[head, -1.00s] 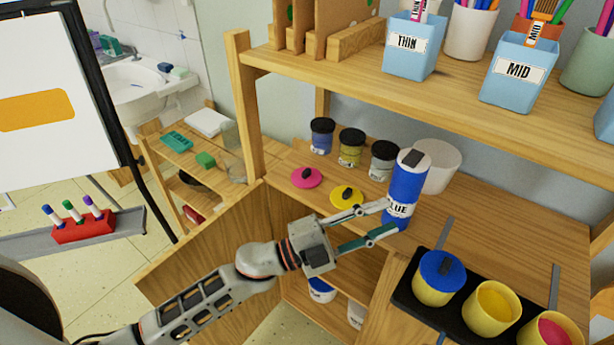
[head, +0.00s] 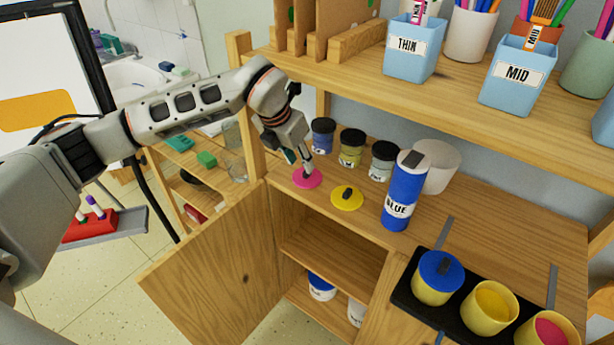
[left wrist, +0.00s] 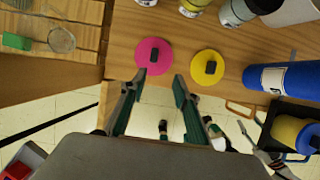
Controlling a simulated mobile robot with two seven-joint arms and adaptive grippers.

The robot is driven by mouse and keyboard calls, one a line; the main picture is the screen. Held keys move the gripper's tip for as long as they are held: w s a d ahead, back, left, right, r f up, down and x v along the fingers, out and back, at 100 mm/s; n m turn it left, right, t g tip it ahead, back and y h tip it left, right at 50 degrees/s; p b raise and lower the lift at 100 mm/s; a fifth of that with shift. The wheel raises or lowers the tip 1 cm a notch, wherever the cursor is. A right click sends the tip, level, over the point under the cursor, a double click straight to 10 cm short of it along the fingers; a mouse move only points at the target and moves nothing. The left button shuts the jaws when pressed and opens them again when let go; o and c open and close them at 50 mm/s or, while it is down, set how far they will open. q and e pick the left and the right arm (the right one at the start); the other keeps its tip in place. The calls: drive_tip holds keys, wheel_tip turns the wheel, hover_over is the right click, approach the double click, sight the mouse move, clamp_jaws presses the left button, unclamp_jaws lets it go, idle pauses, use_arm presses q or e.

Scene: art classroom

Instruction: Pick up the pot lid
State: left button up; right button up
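Two flat round lids with dark knobs lie on the wooden counter: a pink lid (head: 306,178) and a yellow lid (head: 347,197) to its right. A blue lid (head: 441,268) sits on a yellow pot in the black tray. My left gripper (head: 301,164) is over the pink lid, its fingers pointing down. In the left wrist view the left gripper (left wrist: 159,78) has its fingers spread apart with nothing between them. The pink lid (left wrist: 153,57) lies just ahead of the fingertips there, and the yellow lid (left wrist: 208,68) is to the right. My right gripper is not visible.
A blue bottle (head: 405,190) marked BLUE stands right of the yellow lid, beside a white container (head: 440,166). Several small jars (head: 351,147) stand behind the lids. The upper shelf (head: 455,82) overhangs the counter. A cabinet door (head: 215,262) stands open below.

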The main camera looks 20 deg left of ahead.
sight(304, 179)
use_arm(q)
drive_tip(key=shift+w+a+p+x, duration=0.1)
drive_tip(key=shift+w+a+x, duration=0.1)
drive_tip(key=shift+x, duration=1.05)
drive_tip(key=shift+w+a+p+x, duration=0.1)
drive_tip(key=shift+w+a+x, duration=0.15)
drive_tip(key=shift+x, duration=1)
drive_tip(key=shift+w+a+p+x, duration=0.1)
drive_tip(key=shift+w+a+x, duration=0.1)
drive_tip(key=shift+x, duration=1.05)
drive_tip(key=shift+r, duration=0.15)
clamp_jaws()
